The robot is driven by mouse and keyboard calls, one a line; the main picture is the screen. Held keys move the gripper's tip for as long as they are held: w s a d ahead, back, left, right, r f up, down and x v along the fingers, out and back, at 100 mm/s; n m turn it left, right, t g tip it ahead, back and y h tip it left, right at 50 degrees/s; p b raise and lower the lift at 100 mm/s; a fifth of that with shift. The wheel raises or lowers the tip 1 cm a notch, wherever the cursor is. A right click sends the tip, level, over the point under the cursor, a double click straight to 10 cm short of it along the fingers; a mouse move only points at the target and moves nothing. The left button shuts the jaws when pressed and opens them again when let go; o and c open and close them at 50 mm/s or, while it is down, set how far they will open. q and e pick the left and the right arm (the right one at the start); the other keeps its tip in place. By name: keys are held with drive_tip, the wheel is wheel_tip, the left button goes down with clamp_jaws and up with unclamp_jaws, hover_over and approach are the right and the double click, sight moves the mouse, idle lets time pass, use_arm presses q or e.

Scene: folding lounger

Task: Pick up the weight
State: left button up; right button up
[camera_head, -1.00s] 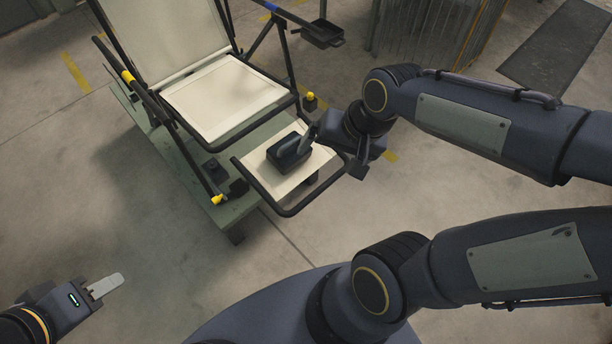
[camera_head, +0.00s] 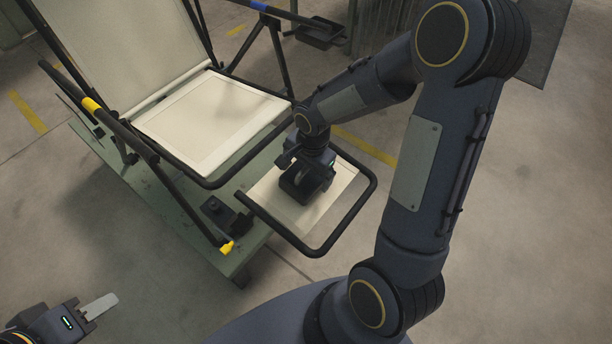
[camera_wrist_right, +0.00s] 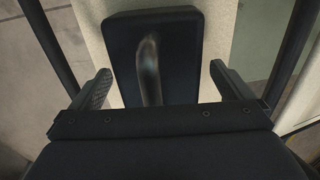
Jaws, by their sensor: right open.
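The weight (camera_head: 297,190) is a dark block with a curved handle on top. It rests on the cream footrest (camera_head: 328,205) of the lounger. In the right wrist view the weight (camera_wrist_right: 185,30) lies ahead, its handle upright between the fingers. My right gripper (camera_head: 306,172) is directly over the weight, pointing down, with its fingers (camera_wrist_right: 158,85) apart on either side of the handle. No contact shows. The arm partly hides the weight in the head view. My left gripper (camera_head: 100,306) is at the lower left, far from the weight; only one finger shows clearly.
A green platform (camera_head: 170,200) is under the lounger. A black tray (camera_head: 320,35) hangs at the back. The floor at right is clear.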

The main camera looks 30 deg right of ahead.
drive_tip(key=shift+f, duration=0.7)
drive_tip(key=shift+w+r, duration=0.1)
drive_tip(key=c, duration=1.6)
drive_tip(key=shift+c, duration=0.2)
drive_tip(key=shift+r, duration=0.1)
